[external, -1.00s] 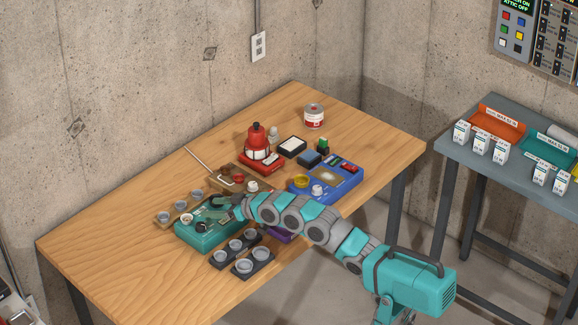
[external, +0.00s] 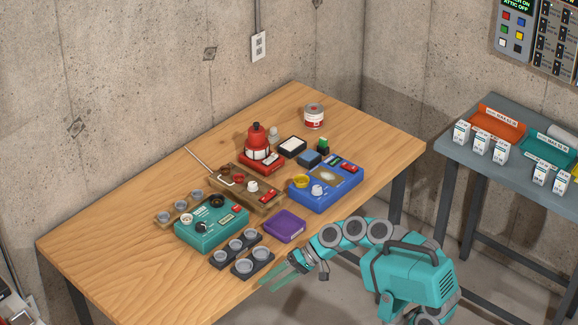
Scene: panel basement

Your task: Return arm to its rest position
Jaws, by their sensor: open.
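My gripper (external: 274,275) is at the near edge of the wooden table (external: 330,110), right of the dark cup trays. Its teal fingers are spread and hold nothing. My arm is folded back close to my teal body, with its links curving up and then down to the gripper. The teal box with dials (external: 211,224) stands on the table to the gripper's left, apart from it. A purple box (external: 285,226) lies just above the gripper in the picture, also apart from it.
Two dark trays with grey cups (external: 254,264) stand close left of my gripper. A blue device (external: 326,188), a brown panel (external: 247,187) and a red lantern-like object (external: 257,142) stand farther back. A grey side table (external: 450,150) with cartons is at right. The table's left end is clear.

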